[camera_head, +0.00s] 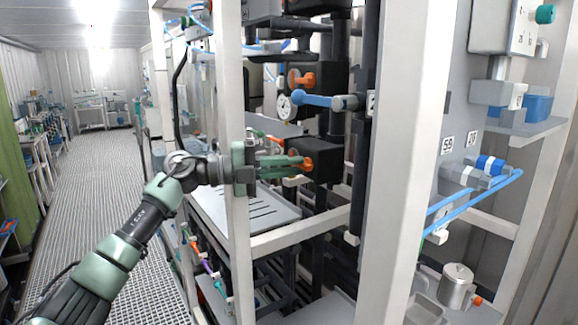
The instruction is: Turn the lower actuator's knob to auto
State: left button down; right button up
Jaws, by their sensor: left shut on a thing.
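The lower actuator (322,160) is a black box on the dark vertical piping, at mid-height inside the white frame. Its orange knob (305,164) faces left. My left gripper (296,167) reaches in from the left past a white post, and its green fingers are shut on this knob. The fingers hide part of the knob, and I cannot read its setting or any label. My right gripper is out of view.
The upper actuator (325,92) with its own orange knob (301,79) sits above, with a gauge (284,107) and a blue-handled valve (313,100) close by. White posts (235,215) stand close around my left arm. The grated aisle (110,180) at left is clear.

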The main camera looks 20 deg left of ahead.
pick_arm(q)
jog(key=shift+r, duration=0.3)
jog(key=c, duration=1.5)
grip_release()
jog(key=shift+d+f, duration=0.15)
jog(key=shift+f, duration=0.05)
jog(key=shift+w+d+f, duration=0.1)
jog(key=shift+w+f, duration=0.05)
jog(key=shift+w, duration=0.05)
jog(key=b+v, duration=0.3)
jog(key=v, duration=0.4)
jog(key=shift+s+a+b, duration=0.2)
jog(key=shift+a+b, duration=0.1)
jog(key=shift+a, duration=0.05)
